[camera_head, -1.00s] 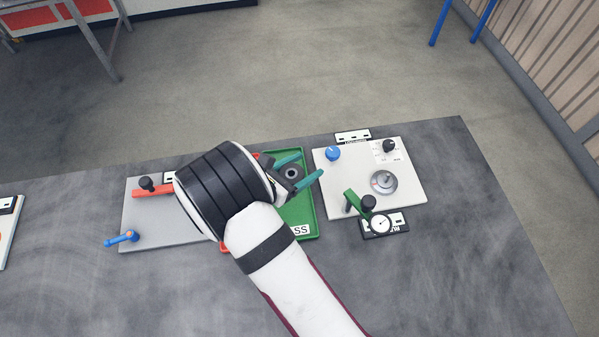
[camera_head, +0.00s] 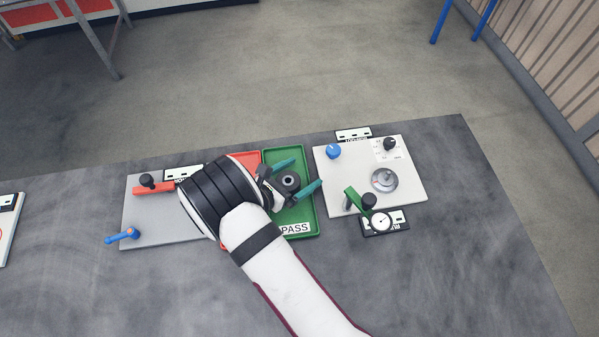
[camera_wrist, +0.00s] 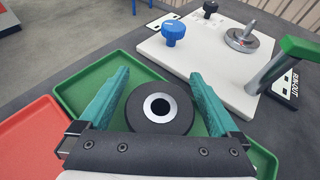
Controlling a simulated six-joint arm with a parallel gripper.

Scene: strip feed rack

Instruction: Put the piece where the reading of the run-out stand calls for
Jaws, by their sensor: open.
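The piece is a dark round ring with a bright metal bore (camera_wrist: 160,110); it lies in the green tray labelled PASS (camera_head: 306,217). In the head view the piece (camera_head: 289,181) shows between my teal fingers. My gripper (camera_head: 302,175) is open, with one finger on each side of the piece and a gap visible; whether either finger touches it I cannot tell. The run-out stand is a light plate (camera_head: 334,190) with a metal spindle disc (camera_head: 384,179), a green lever (camera_head: 355,199) and a dial gauge (camera_head: 381,223). The dial's needle is too small to read.
A red tray (camera_wrist: 25,145) adjoins the green one, mostly hidden by my arm in the head view. A grey plate (camera_head: 150,215) on the left carries a red bar (camera_head: 155,189) and a blue handle (camera_head: 124,236). The front of the table is clear.

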